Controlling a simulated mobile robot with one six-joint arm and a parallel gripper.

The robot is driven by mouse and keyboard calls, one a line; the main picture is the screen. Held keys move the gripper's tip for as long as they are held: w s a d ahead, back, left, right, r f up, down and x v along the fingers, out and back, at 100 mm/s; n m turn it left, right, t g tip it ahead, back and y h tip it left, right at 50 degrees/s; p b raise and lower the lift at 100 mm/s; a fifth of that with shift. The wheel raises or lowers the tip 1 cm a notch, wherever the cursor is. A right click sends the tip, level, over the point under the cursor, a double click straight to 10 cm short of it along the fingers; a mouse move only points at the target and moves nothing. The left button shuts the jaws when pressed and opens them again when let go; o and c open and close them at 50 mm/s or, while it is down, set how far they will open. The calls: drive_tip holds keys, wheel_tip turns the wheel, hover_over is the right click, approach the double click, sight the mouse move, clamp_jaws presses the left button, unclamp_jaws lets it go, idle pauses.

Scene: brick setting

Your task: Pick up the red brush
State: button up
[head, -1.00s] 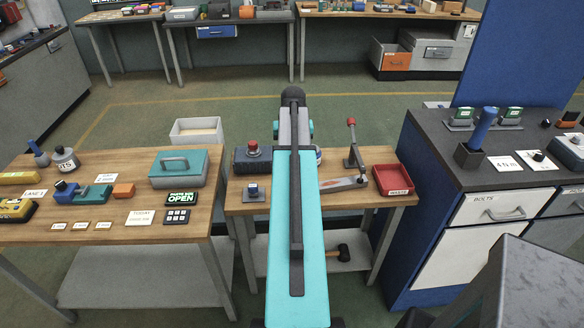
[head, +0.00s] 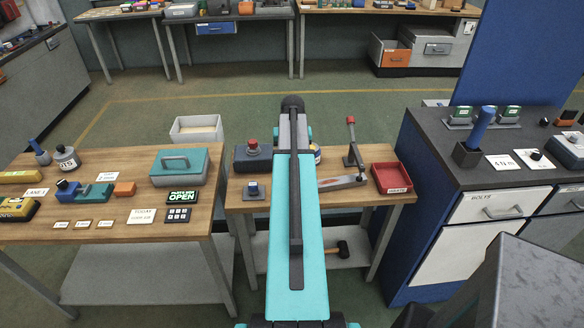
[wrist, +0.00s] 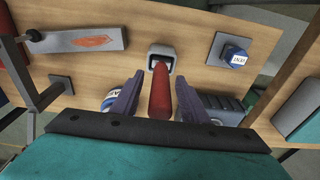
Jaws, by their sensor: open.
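In the wrist view a red brush handle (wrist: 160,96) rises toward the camera from a small grey square holder (wrist: 162,56) on the wooden bench. My gripper (wrist: 160,80) is open, with one purple finger on the left and one on the right of the red handle. Any contact between fingers and handle cannot be made out. In the head view my arm hides the brush, its holder and my gripper's fingers.
A dark box with a red button (head: 253,150), a blue button block (head: 254,190), a clamp-like lever tool (head: 353,150) and a red tray (head: 391,178) share the bench (head: 240,208). A labelled can (wrist: 112,97) stands close to the left finger.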

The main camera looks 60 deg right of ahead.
clamp_jaws()
drive_tip(key=shift+r, duration=0.1)
drive_tip(key=shift+r+b, duration=1.6)
drive_tip(key=shift+r, duration=3.3)
